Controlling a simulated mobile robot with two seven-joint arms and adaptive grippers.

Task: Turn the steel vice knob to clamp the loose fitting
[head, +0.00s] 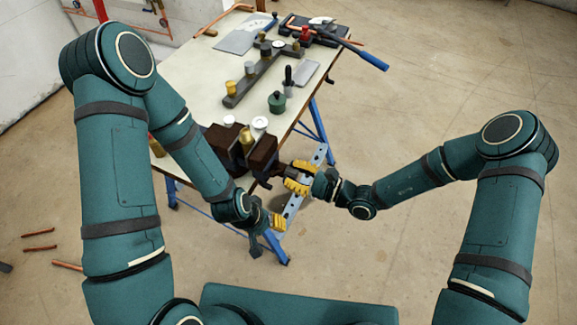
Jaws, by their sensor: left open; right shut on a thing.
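The vice (263,154) is a pair of dark brown jaw blocks at the near end of the workbench. A brass fitting (246,141) stands upright between the blocks; I cannot tell whether both faces touch it. My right gripper (293,177), with yellow fingers, is shut around the end of the vice on its right side, where the steel knob sits. The fingers hide most of the knob. My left gripper (268,217) is open and empty, below the vice and in front of the bench edge.
The workbench (203,88) has a pale top and blue legs. A dark rail (262,77) with several round parts lies on it, with a green-based part (277,102) nearby. A blue-handled tool (361,56) overhangs the right edge. Copper pipes (39,232) lie on the floor at left.

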